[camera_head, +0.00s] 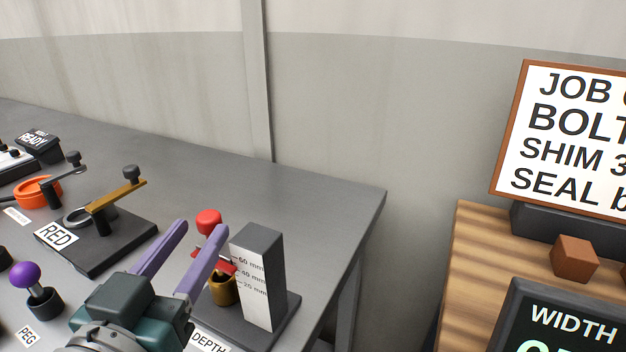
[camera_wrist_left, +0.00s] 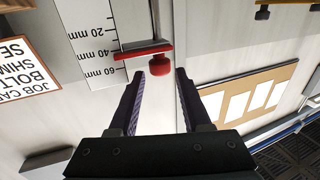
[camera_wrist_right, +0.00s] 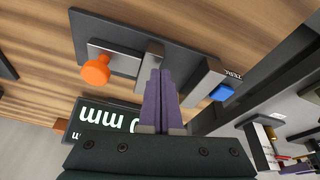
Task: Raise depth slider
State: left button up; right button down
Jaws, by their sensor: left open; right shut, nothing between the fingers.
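The depth slider stands near the table's right corner, with a dark post and white scale (camera_head: 254,284) marked 20, 40 and 60 mm. Its red knob (camera_head: 208,217) and red pointer (camera_head: 228,267) show beside the scale. The pointer looks close to the 40 mm mark. My left gripper (camera_head: 200,227) is open at the knob. In the left wrist view the knob (camera_wrist_left: 160,66) sits between the fingertips, with a gap visible on the right side. The pointer (camera_wrist_left: 143,50) crosses the scale (camera_wrist_left: 92,40) there. My right gripper (camera_wrist_right: 161,72) is shut and empty, away from the slider.
A RED-labelled crank base (camera_head: 98,245) and a purple PEG knob (camera_head: 26,275) stand left of my left gripper. A wooden table (camera_head: 480,255) holds a job card (camera_head: 570,135) and a display. An orange knob (camera_wrist_right: 96,69) and blue button (camera_wrist_right: 222,92) flank my right gripper.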

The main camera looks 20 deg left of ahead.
aim_at(214, 210)
pick_arm(q)
jog(key=p+x, duration=0.1)
jog(key=x, duration=0.6)
jog(key=shift+w, duration=0.2)
grip_shut()
dwell(1.1)
